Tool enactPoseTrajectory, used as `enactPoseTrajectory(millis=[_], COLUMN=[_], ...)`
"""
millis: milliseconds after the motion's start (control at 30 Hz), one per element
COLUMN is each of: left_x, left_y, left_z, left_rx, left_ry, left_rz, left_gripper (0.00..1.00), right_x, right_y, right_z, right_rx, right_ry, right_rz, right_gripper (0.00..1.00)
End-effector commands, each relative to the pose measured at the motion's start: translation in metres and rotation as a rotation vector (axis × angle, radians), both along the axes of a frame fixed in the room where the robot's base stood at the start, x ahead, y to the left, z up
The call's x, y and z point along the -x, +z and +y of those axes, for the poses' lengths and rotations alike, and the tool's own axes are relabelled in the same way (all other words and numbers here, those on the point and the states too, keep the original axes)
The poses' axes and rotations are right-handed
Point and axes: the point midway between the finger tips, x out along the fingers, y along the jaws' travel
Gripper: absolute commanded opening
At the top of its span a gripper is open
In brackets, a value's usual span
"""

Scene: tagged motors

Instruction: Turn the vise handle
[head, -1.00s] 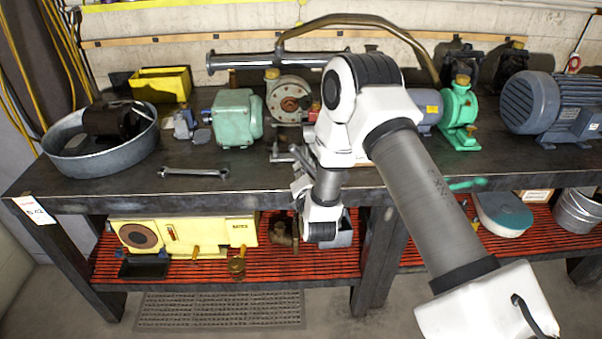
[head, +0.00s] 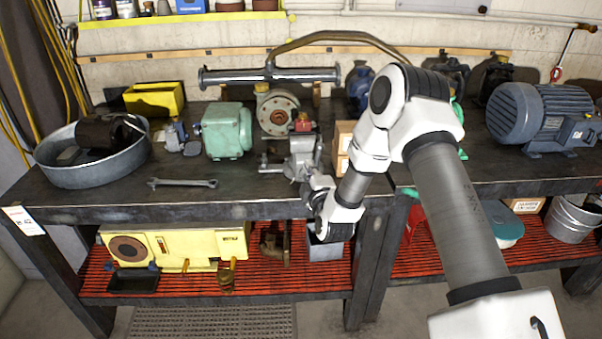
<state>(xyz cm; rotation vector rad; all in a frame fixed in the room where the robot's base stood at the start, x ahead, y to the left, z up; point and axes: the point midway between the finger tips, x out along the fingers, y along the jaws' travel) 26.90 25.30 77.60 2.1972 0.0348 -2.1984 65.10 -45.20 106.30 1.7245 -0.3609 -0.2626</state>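The grey vise (head: 303,148) stands at the front edge of the workbench, near the middle of the head view. A small red part sits on or just behind its top. Short bars stick out at its left side; I cannot tell which one is the handle. My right gripper (head: 314,192) is just below and in front of the vise, at the bench edge. It is small and partly hidden by my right wrist, so its fingers and any contact with the vise are unclear. My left gripper is not in view.
A wrench (head: 182,183) lies on the bench left of the vise. A green motor (head: 227,132) and a round flanged part (head: 278,113) stand behind it. Cardboard boxes (head: 343,140) are close on its right. A blue-grey motor (head: 540,117) is far right.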

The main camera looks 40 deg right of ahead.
Motion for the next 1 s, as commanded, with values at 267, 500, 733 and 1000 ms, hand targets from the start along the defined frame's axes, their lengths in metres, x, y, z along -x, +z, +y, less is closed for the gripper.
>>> enactPoseTrajectory(millis=[267, 500, 733, 1000], left_x=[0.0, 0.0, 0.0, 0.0], left_y=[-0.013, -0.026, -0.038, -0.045], left_z=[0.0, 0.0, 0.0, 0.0], left_rx=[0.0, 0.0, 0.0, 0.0], left_ry=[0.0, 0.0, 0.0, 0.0], left_rz=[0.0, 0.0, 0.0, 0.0], left_gripper=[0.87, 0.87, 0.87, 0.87], right_x=[0.013, 0.024, 0.032, 0.038], right_y=[-0.006, -0.015, -0.025, -0.035], right_z=[-0.023, -0.04, -0.054, -0.065], right_rx=[-0.227, -0.424, -0.602, -0.728], right_ry=[-0.004, -0.003, -0.003, -0.002], right_rz=[-0.133, -0.247, -0.351, -0.425], right_gripper=[0.0, 0.0, 0.0, 0.0])
